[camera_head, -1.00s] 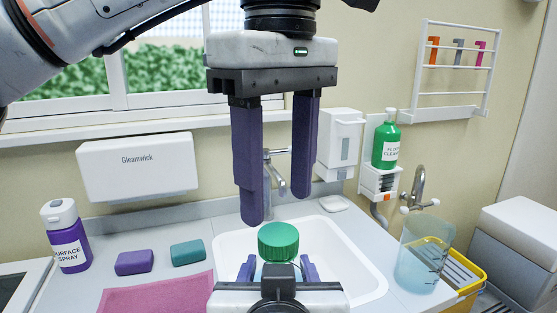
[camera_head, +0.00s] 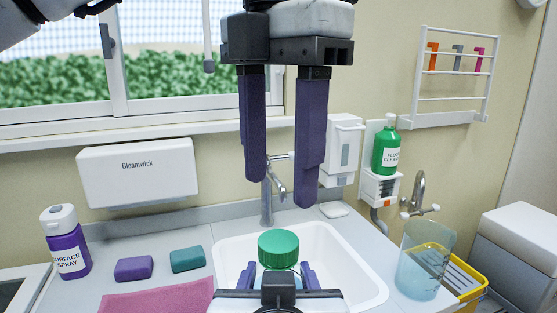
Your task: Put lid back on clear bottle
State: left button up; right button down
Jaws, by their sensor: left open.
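A green ribbed lid (camera_head: 278,248) sits upright on what shows of the clear bottle (camera_head: 279,268), a narrow pale strip in front of the sink. The rest of the bottle is hidden behind my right gripper (camera_head: 279,276). Its two purple fingers stand on either side of the bottle; I cannot tell whether they touch it. My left gripper (camera_head: 282,193) is open and empty, pointing down. Its purple fingers hang well above the lid, apart from it.
The white sink (camera_head: 365,280) lies behind and around the bottle, with a tap (camera_head: 267,200) at its back. A clear jug (camera_head: 424,262) stands right.

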aim_at(278, 240)
pick_arm(q)
jog(key=shift+f, duration=4)
jog(key=c, duration=1.1)
jog(key=shift+o, duration=0.2)
jog(key=shift+c, duration=0.2)
jog(key=o, duration=1.3)
jog(key=shift+c, duration=0.2)
